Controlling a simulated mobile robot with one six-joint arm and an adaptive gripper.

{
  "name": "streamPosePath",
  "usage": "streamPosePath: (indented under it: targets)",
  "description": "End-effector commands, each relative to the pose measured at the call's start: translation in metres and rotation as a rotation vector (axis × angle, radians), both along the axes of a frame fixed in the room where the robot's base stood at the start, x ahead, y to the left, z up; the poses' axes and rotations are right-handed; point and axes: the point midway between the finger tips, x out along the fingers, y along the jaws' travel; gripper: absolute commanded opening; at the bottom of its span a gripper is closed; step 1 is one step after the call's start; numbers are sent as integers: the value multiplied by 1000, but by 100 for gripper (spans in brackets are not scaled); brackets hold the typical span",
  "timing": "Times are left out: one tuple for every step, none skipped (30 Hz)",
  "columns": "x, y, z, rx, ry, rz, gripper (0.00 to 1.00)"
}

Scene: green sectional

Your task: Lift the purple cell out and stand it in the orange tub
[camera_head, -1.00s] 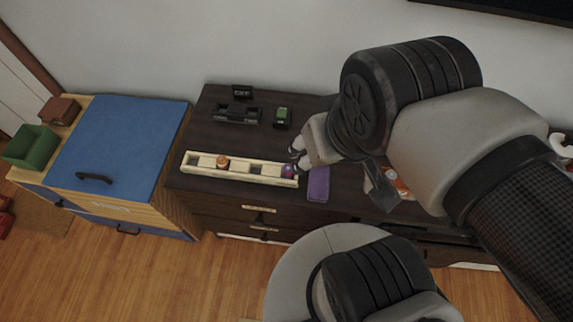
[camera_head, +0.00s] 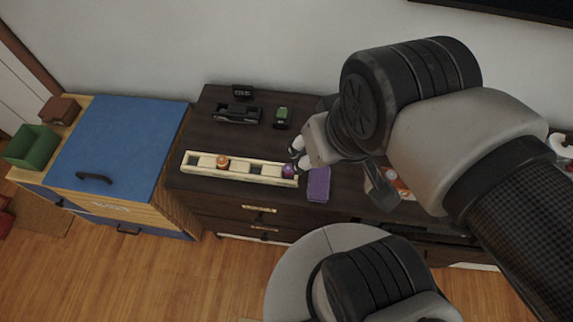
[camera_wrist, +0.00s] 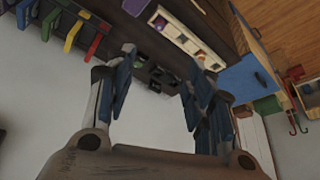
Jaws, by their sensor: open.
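The purple cell (camera_head: 288,171) sits in the right end of a long cream rack (camera_head: 257,178) on the dark dresser. It also shows in the wrist view (camera_wrist: 160,22), in the upper end of the rack (camera_wrist: 181,40). My gripper (camera_head: 298,155) is open and empty. In the head view its fingertips appear just above and beside the purple cell; the exact gap is unclear. In the wrist view the open jaws (camera_wrist: 160,70) point past the cell, which is not between them. I cannot make out an orange tub; an orange-and-white thing (camera_head: 402,184) is partly hidden behind my arm.
An orange cell (camera_head: 223,162) sits in the same rack. A black device (camera_head: 238,113) and a green-topped item (camera_head: 282,117) stand behind. A blue-lidded cabinet (camera_head: 120,145) with a green bin (camera_head: 32,147) is at left.

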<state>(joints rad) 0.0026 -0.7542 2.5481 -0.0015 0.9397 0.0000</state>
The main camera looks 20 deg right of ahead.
Motion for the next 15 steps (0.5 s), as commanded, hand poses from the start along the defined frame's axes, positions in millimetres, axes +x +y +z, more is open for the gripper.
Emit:
streamPosePath:
  targets:
    - [0,0,0,0,0,0,50]
    - [0,0,0,0,0,0,50]
    - [1,0,0,-1,2,2,50]
    - [2,0,1,-2,6,5,50]
    - [4,0,1,-4,11,9,50]
    - [8,0,2,-8,22,18,50]
    - [13,0,2,-11,32,27,50]
    - [18,0,3,-16,42,40,50]
    - [27,0,3,-23,61,58,50]
    - [34,-1,2,-29,77,75,50]
    - [41,-1,1,-35,93,92,50]
    - [52,-1,-1,-43,115,118,50]
    - [61,-1,-4,-50,132,138,50]
    - [69,-2,-7,-55,148,159,50]
    - [79,-2,-12,-63,169,186,50]
